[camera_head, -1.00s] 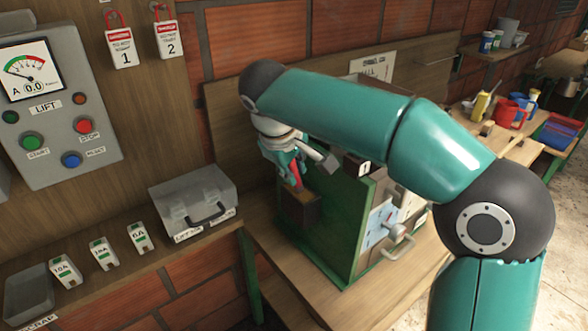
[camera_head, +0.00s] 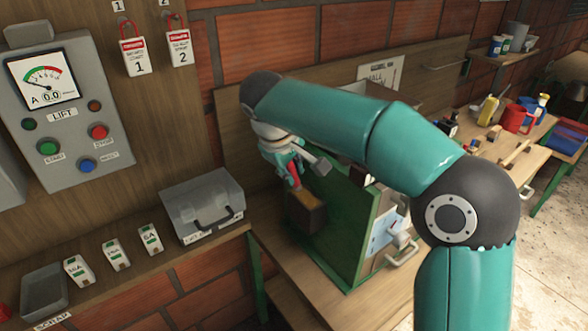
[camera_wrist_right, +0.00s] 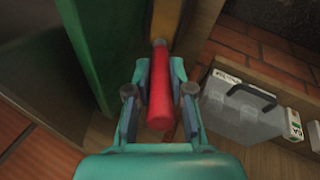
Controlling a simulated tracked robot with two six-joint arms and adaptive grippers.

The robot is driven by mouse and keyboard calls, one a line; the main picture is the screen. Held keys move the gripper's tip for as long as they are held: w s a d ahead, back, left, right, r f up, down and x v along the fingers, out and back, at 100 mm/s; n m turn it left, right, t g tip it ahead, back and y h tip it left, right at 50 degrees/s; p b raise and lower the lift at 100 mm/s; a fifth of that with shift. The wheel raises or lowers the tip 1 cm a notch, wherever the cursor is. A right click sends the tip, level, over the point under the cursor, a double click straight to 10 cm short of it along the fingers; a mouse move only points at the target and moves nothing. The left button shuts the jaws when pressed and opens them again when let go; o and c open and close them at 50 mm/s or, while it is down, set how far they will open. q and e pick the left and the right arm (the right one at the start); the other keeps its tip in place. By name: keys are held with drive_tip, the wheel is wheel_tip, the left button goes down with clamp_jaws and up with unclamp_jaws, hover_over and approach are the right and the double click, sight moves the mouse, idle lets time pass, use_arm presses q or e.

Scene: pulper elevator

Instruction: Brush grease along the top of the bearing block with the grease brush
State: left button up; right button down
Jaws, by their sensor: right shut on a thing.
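My right gripper (camera_head: 292,172) is shut on the red handle of the grease brush (camera_head: 293,180). The red handle shows clearly between its fingers in the right wrist view (camera_wrist_right: 160,90). The handle points down at a dark block with a tan upper face (camera_head: 307,214), close against the left side of a green housing (camera_head: 342,235). This looks like the bearing block, but I cannot tell its tan face from the bristles, nor whether they touch. The tan part also shows beyond the handle in the right wrist view (camera_wrist_right: 168,22). My left gripper is not in view.
A grey box with a handle (camera_head: 203,205) and several breakers (camera_head: 113,253) stand on the left shelf. A lift control panel (camera_head: 65,120) hangs above them. My right arm hides part of the housing.

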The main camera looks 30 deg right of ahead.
drive_tip(key=shift+w, duration=0.15)
idle(0.3)
drive_tip(key=shift+s+f+b, duration=0.1)
drive_tip(key=shift+s+b, duration=0.3)
drive_tip(key=shift+s, duration=0.65)
drive_tip(key=shift+s+b, duration=0.1)
drive_tip(key=shift+b, duration=0.25)
drive_tip(key=shift+s+d+b, duration=0.15)
drive_tip(key=shift+s+b, duration=0.4)
drive_tip(key=shift+s, duration=0.4)
